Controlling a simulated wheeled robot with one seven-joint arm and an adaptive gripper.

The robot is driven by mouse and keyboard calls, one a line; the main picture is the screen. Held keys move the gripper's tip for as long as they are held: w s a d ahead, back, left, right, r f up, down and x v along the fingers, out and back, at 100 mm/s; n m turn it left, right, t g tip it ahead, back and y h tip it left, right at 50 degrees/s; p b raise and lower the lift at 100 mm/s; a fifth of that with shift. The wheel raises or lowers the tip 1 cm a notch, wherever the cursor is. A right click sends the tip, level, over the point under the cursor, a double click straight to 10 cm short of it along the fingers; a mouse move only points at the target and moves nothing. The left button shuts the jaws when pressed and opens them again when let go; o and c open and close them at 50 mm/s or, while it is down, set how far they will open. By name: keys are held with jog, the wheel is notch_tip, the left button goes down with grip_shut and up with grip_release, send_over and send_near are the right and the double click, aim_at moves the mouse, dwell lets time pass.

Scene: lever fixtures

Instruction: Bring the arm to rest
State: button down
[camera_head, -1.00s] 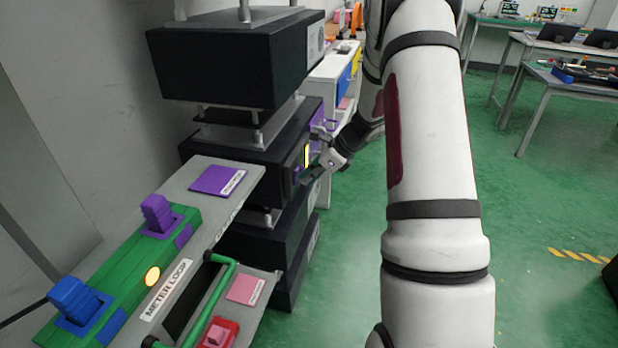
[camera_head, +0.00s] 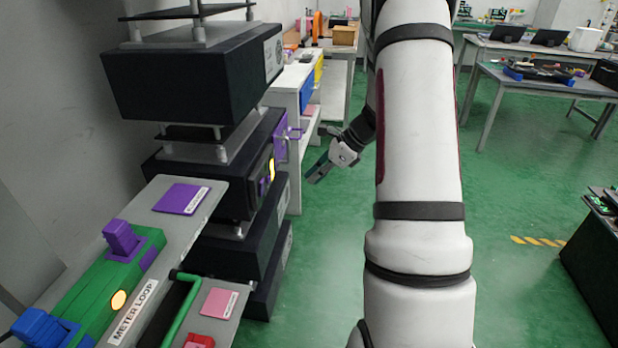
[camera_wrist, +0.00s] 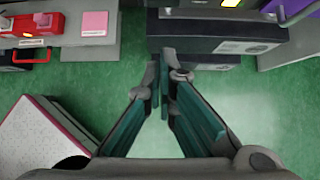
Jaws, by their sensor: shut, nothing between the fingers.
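My gripper (camera_head: 316,170) is at the end of my white arm, in free air to the right of the stacked black units in the head view. Its fingers point down and left, and they touch nothing. In the wrist view my gripper (camera_wrist: 163,95) shows its green-grey fingers converging near the middle, shut and empty. Green floor shows beyond them. Part of my arm behind the upper link is hidden in the head view.
The lever panel with a purple lever (camera_head: 121,238) and a blue lever (camera_head: 42,328) is at the lower left. The black unit stack (camera_head: 195,75) stands behind it. A white shelf (camera_head: 300,125) is farther back. Workbenches (camera_head: 545,85) stand at the right. Open floor (camera_head: 510,200) lies between.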

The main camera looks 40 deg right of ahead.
dwell(0.5)
jog(key=s+a+r+n+g, duration=0.1)
jog(key=s+a+r+n, duration=0.3)
jog(key=a, duration=0.3)
jog(key=s+a+r+n+g, duration=0.1)
jog(key=s+a+r+n, duration=0.1)
jog(key=a+r+n, duration=0.5)
jog(key=s+a+r+n+g, duration=0.2)
jog(key=s+a+r, duration=0.15)
jog(key=a, duration=0.45)
jog(key=s+a+r+n+g+h, duration=0.1)
jog(key=s+a+n+h, duration=0.15)
jog(key=s+n, duration=0.65)
jog(key=s+a+r+n+h, duration=0.15)
jog(key=s+a+n, duration=0.35)
jog(key=s, duration=0.9)
notch_tip(320, 180, up, 20)
jog(key=d+n+t+p, duration=0.1)
jog(key=t+p, duration=0.2)
jog(key=p, duration=1.5)
jog(key=shift+d+f+h, duration=0.15)
jog(key=shift+h, duration=0.25)
